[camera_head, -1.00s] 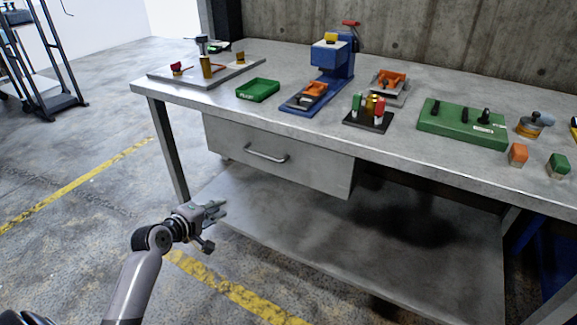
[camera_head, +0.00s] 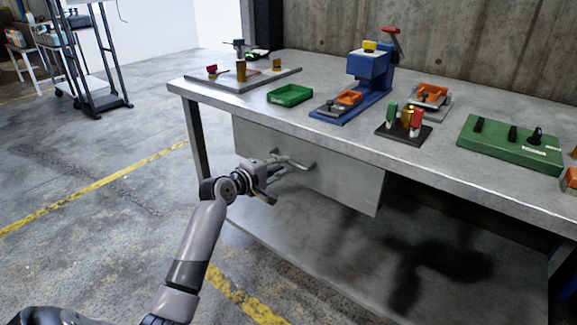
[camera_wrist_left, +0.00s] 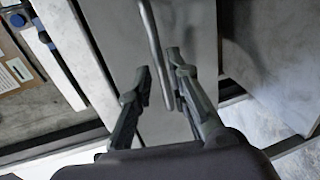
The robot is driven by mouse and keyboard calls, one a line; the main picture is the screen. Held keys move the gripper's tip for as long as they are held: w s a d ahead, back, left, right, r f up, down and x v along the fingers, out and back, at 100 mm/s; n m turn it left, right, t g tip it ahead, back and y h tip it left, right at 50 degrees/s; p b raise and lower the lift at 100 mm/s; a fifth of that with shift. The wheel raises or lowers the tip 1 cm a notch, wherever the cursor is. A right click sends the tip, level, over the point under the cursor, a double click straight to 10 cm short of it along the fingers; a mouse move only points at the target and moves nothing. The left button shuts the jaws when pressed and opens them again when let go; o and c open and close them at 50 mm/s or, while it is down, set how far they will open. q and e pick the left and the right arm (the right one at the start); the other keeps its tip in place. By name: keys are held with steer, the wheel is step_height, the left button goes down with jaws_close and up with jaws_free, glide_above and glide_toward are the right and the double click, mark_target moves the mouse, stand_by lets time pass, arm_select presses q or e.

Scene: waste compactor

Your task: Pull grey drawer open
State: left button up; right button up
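The grey drawer (camera_head: 345,186) hangs under the workbench top and looks shut. Its metal bar handle (camera_head: 306,166) is on the front face, partly covered by my left gripper (camera_head: 290,166). In the left wrist view, the handle (camera_wrist_left: 151,32) runs down between the two fingers of my left gripper (camera_wrist_left: 160,70), with the drawer front (camera_wrist_left: 198,35) behind it. The fingers are open, one on each side of the handle's end, with gaps showing between them and the bar. My right gripper is not in view.
The workbench top (camera_head: 330,135) carries a green tray (camera_head: 290,95), a blue press (camera_head: 370,75), small fixtures and a green block (camera_head: 510,140). A lower shelf (camera_head: 330,245) lies beneath the drawer. Open floor is to the left.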

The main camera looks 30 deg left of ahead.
mark_target(288, 162)
arm_select(q)
steer(key=shift+b+x, duration=0.3)
steer(key=shift+x, duration=1.7)
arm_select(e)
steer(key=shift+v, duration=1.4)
arm_select(q)
steer(key=shift+c, duration=0.4)
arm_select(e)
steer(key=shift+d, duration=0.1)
arm_select(q)
jaws_close()
